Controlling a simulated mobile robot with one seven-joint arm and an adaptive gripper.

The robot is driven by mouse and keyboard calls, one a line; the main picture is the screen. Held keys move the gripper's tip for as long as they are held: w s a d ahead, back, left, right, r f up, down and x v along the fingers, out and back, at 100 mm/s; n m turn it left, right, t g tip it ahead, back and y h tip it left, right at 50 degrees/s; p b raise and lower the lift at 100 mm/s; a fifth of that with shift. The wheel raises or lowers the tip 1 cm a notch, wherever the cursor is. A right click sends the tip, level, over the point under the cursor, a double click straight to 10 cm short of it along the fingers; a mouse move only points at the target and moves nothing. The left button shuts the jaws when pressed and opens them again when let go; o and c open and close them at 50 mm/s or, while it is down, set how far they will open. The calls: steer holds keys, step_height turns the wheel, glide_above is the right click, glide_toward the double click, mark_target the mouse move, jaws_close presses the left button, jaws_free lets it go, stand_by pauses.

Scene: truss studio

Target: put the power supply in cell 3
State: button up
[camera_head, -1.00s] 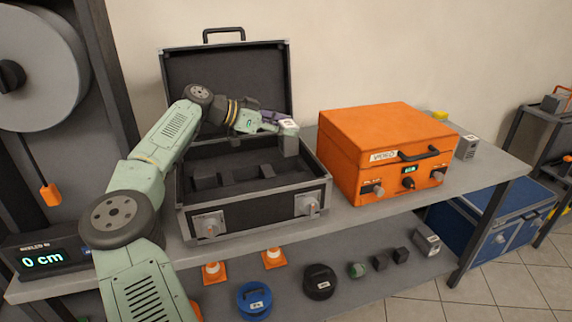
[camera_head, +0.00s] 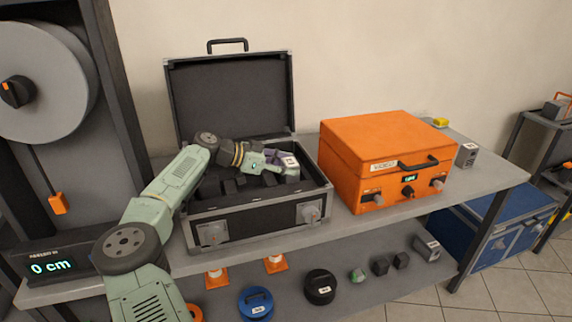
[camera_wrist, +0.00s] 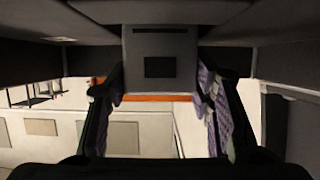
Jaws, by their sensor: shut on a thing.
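The power supply, a grey box with a pale label on top (camera_head: 291,172), is held in my gripper (camera_head: 279,163). It is down inside the open black case (camera_head: 255,222), towards the back right of the interior. In the wrist view the grey box (camera_wrist: 160,62) sits between my two purple-padded fingers, which are shut on it. Dark dividers (camera_head: 229,186) stand inside the case. No cell numbers can be read, and the bottom of the box and the cell under it are hidden.
The raised case lid (camera_head: 230,98) stands behind my gripper. An orange box (camera_head: 385,150) stands close to the right of the case. Another grey box (camera_head: 467,155) is at the bench's right end. The lower shelf holds cones, round cases and small blocks.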

steer(key=o, duration=1.4)
steer(key=shift+f, duration=0.1)
steer(key=shift+a+r, duration=0.2)
steer(key=shift+a, duration=0.05)
steer(key=b+v, duration=0.2)
steer(key=v, duration=0.5)
steer(key=shift+s+r, duration=0.1)
steer(key=shift+r, duration=0.05)
